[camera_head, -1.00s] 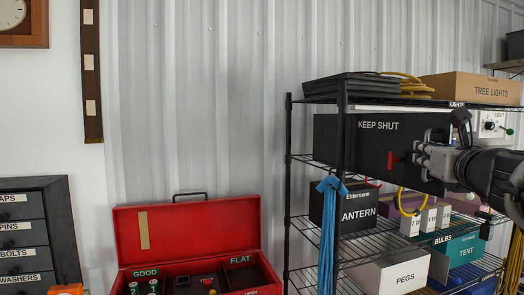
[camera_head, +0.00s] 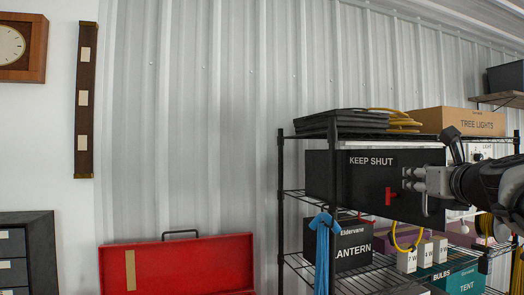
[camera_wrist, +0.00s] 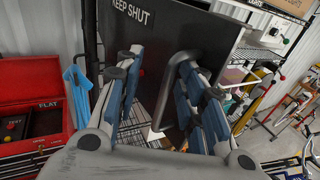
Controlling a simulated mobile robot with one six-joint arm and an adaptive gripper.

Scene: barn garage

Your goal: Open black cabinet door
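A small red latch-like piece (camera_head: 390,196) shows on the door. A dark bent bar handle (camera_wrist: 183,72) stands out from the door in the wrist view. My gripper (camera_head: 410,179) is at the right part of the door front. In the wrist view my gripper (camera_wrist: 165,88) has its fingers apart, with the handle between them, nearer the right finger. I cannot tell whether a finger touches the handle.
The black wire rack (camera_head: 281,180) holds a lantern box (camera_head: 352,235), a yellow cable loop (camera_head: 405,245) and small white boxes below the cabinet. Blue straps (camera_head: 322,250) hang at its left. A red toolbox (camera_head: 185,265) stands left of the rack.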

